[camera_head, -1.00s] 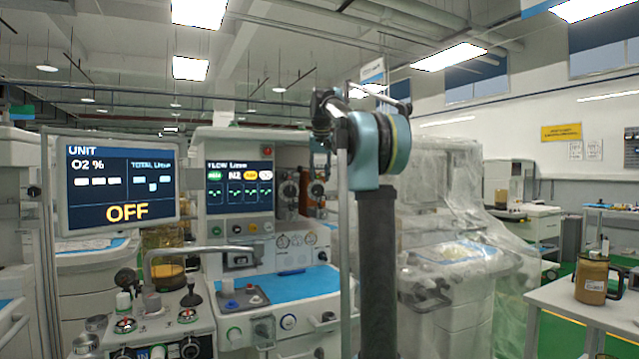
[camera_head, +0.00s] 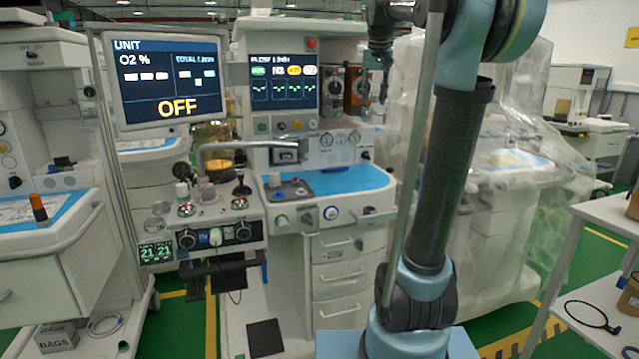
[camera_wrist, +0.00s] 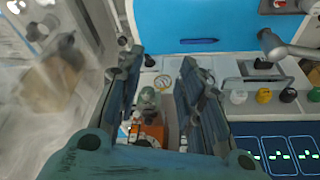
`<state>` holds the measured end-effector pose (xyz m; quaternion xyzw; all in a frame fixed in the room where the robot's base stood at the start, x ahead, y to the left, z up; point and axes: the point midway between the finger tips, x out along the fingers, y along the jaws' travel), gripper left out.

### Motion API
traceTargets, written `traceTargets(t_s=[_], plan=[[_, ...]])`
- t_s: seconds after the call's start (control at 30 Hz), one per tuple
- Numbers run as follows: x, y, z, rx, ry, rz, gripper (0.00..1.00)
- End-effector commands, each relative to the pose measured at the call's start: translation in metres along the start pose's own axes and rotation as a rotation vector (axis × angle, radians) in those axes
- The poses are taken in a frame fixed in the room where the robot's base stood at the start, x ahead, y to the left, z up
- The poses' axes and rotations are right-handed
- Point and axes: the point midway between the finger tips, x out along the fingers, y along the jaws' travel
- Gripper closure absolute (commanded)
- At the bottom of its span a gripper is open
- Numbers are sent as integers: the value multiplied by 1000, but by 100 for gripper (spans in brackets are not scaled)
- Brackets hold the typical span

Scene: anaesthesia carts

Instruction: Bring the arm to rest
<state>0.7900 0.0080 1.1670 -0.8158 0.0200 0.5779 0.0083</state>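My arm stands upright right of centre in the head view, in front of the anaesthesia carts, with its upper part cut off by the top edge. In the wrist view my gripper (camera_wrist: 158,75) has its two dark fingers well apart, with nothing held between them. Behind the gap show a cart's white surface, an orange block (camera_wrist: 150,132) and a pale green round part (camera_wrist: 147,98); contact with them cannot be told. In the head view a dark end part hangs near the top, too cut off to read as open or shut.
The middle anaesthesia cart (camera_head: 335,256) has a blue worktop and an OFF monitor (camera_head: 165,80) on its left. A plastic-draped machine (camera_head: 515,235) stands behind my arm at right. A white table (camera_head: 610,215) is at the right edge. Green floor shows between them.

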Motion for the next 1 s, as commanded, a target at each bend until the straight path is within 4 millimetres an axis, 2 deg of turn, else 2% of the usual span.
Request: traceTargets(t_s=[0.03,0.27,0.47,0.77,1.0], plan=[[7,2,21,-2,-6,0,65],[44,6,110,-14,-34,-3,65],[83,10,190,-24,-59,-7,65],[155,14,315,-40,-96,-12,65],[218,17,411,-52,-124,-16,65]])
